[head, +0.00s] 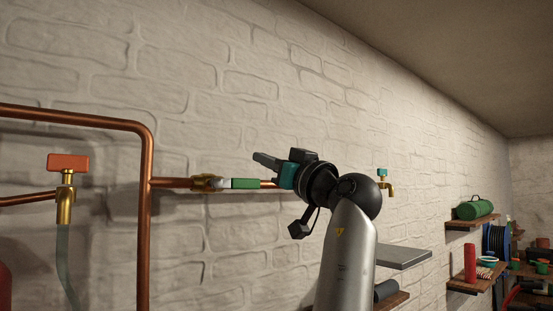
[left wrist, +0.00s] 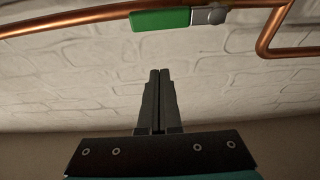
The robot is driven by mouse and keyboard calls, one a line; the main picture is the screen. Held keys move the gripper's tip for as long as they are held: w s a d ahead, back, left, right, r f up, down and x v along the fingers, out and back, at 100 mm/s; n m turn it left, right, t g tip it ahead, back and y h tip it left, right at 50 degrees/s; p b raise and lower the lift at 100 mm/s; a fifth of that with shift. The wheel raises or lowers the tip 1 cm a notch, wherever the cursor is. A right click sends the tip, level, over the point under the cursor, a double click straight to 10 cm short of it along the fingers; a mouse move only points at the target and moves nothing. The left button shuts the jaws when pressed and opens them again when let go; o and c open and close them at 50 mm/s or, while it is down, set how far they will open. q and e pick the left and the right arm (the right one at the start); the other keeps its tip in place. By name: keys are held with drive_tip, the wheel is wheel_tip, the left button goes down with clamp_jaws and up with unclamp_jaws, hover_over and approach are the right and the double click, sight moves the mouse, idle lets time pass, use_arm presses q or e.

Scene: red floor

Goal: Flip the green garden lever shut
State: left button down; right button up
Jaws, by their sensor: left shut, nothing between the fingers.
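The green lever (head: 244,183) sits on a brass valve (head: 207,183) in a horizontal copper pipe on the wall. Its handle points right in the head view and lies along the pipe. In the left wrist view the green handle (left wrist: 160,19) is at the top, with a grey metal end at its right. My left gripper (head: 259,160) is shut and empty, its fingers a little above and right of the handle in the head view. In the left wrist view the closed fingertips (left wrist: 160,73) appear below the handle, with a visible gap. My right gripper is not in view.
An orange-handled tap (head: 67,163) with a hose is at the left. A vertical copper pipe (head: 145,240) stands left of the valve. A small teal-handled tap (head: 383,180) lies behind my arm. Shelves with a green case (head: 474,209) are at the right.

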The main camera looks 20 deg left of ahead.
sight(236, 184)
use_arm(q)
drive_tip(key=shift+w+a+f+p, duration=0.35)
drive_tip(key=shift+w+a+f, duration=0.15)
drive_tip(key=shift+a+f, duration=0.3)
drive_tip(key=shift+w+a+f+p, duration=0.35)
drive_tip(key=shift+w+a+f, duration=0.2)
drive_tip(key=shift+a, duration=0.3)
